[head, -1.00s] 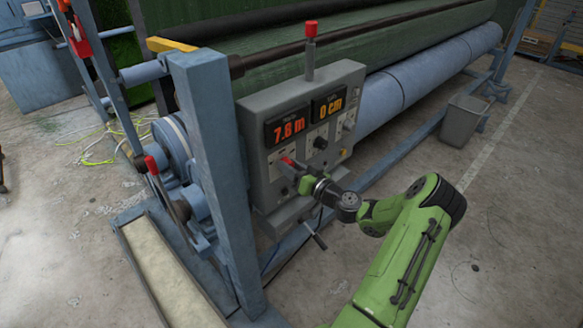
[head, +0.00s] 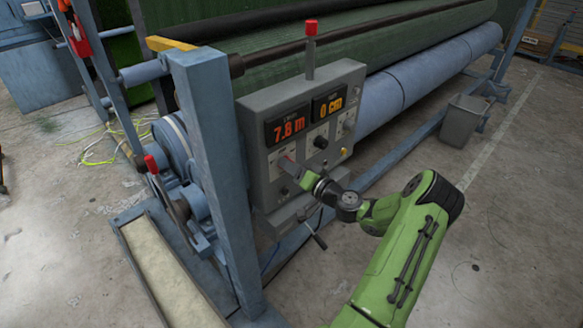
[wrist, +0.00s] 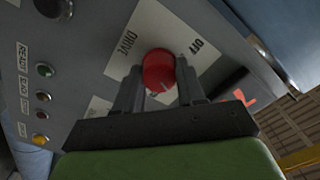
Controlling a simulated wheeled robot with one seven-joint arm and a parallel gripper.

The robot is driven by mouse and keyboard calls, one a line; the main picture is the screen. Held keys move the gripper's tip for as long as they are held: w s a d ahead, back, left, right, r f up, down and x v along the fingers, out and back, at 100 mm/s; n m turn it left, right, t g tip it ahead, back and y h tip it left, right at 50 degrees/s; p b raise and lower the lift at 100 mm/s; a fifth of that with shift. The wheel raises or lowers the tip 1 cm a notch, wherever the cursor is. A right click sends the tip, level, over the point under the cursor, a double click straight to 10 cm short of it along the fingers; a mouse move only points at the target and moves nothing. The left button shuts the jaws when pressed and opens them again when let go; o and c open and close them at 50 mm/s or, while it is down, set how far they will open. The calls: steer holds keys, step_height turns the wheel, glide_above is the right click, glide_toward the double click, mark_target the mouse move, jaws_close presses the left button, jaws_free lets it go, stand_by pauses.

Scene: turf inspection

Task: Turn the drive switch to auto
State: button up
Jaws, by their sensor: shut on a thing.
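The drive switch is a red round knob (wrist: 158,70) on a pale plate marked DRIVE and OFF (wrist: 195,47) in the wrist view. My gripper (wrist: 158,88) has one dark finger on each side of the knob and is shut on it. A small pale mark shows on the knob's near side, but I cannot tell which position it points to. An AUTO label cannot be read; the fingers hide part of the plate. In the head view my gripper (head: 293,170) is at the lower left of the grey control box (head: 257,185), mostly covering the switch.
The box has displays reading 7.8 m (head: 289,126) and 0 cm (head: 328,106), and a black knob (head: 320,142). A grey bin (head: 463,122) stands right.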

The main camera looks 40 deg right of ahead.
steer(key=shift+d+m+p, duration=0.1)
steer(key=shift+m+p, duration=0.55)
steer(key=shift+m, duration=3.05)
steer(key=o, duration=1.1)
steer(key=shift+c, duration=0.2)
steer(key=shift+s, duration=0.1)
steer(key=s+b, duration=0.1)
steer(key=s, duration=1.4)
steer(key=shift+s+d, duration=0.2)
steer(key=shift+s, duration=0.1)
